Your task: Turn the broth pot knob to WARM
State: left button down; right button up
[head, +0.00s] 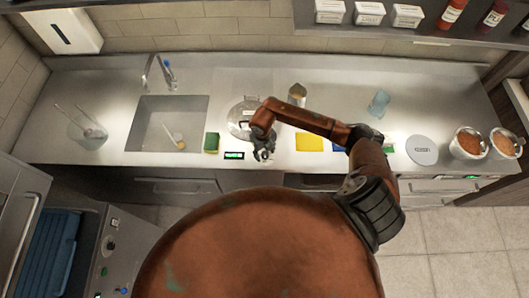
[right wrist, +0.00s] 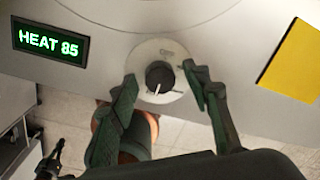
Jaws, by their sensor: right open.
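The broth pot knob (right wrist: 159,77) is black with a white pointer line and sits on a round pale dial plate (right wrist: 172,52) in the right wrist view. The pointer aims down and slightly left. The dial lettering is too small to read. A green display (right wrist: 50,42) left of it reads HEAT 85; it also shows in the head view (head: 234,155). My right gripper (right wrist: 158,76) is open, with one finger on each side of the knob; contact is not clear. In the head view my right gripper (head: 263,153) is at the counter's front, before the round pot lid (head: 240,108). My left gripper is not in view.
A yellow sheet (head: 309,142) lies right of the knob and a green sponge (head: 211,142) lies left of it. The sink (head: 148,120) is further left. A round grey lid (head: 421,150) and two filled containers (head: 468,143) stand at the right.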

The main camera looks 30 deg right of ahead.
jog(key=shift+c, duration=0.4)
jog(key=c, duration=1.1)
jog(key=shift+w+f+n+b, duration=0.1)
jog(key=shift+n+b, duration=0.9)
jog(key=shift+b, duration=0.2)
jog(key=n+b, duration=0.6)
jog(key=b, duration=0.1)
jog(key=shift+f+n+b, duration=0.1)
jog(key=shift+n+b, duration=0.3)
jog(key=shift+r+n+t+b, duration=0.2)
jog(key=shift+n+t+b, duration=0.1)
jog(key=shift+n+b, duration=1.2)
